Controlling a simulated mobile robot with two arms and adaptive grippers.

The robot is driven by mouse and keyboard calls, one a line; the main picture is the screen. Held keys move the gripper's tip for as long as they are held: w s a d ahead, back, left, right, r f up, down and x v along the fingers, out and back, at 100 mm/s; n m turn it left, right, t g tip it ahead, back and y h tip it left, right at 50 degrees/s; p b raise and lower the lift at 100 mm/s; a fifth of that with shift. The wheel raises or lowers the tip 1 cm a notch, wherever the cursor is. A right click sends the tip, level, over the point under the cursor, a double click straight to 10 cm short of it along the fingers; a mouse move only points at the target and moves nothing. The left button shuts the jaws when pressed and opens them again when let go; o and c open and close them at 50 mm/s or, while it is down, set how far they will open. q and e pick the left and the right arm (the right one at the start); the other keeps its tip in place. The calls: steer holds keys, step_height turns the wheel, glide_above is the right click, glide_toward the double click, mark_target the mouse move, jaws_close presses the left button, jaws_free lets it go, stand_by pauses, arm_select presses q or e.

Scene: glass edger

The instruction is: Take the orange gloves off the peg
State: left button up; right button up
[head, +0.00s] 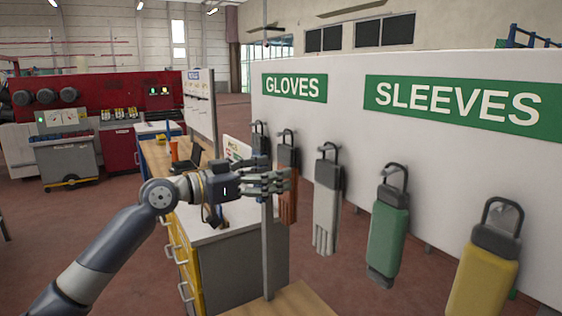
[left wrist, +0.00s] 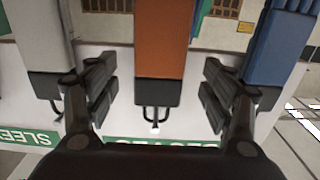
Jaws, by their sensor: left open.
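The orange gloves (head: 289,208) hang by a black cuff and loop from a peg on the white board, under the GLOVES sign. My left gripper (head: 288,181) is in front of them, partly covering them in the head view. In the left wrist view, which is upside down, the orange gloves (left wrist: 161,48) hang centred between the two spread fingers (left wrist: 157,85). The black cuff lies level with the fingertips, with a gap on each side. The gripper is open and holds nothing. My right gripper is not in view.
Grey gloves (head: 327,205) hang close to the right of the orange pair, blue gloves (left wrist: 278,45) on the other side. Green (head: 387,240) and yellow (head: 482,275) sleeves hang farther right. A cabinet (head: 240,262) and thin post (head: 268,250) stand below my left arm.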

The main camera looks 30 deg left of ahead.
mark_target(283, 166)
arm_select(q)
steer(key=p+x, duration=0.1)
steer(key=x, duration=0.2)
steer(key=shift+d, duration=0.1)
steer(key=c, duration=1.2)
steer(key=shift+o, duration=0.2)
steer(key=shift+r, duration=0.1)
steer(key=shift+r+p, duration=0.4)
steer(key=shift+r, duration=0.1)
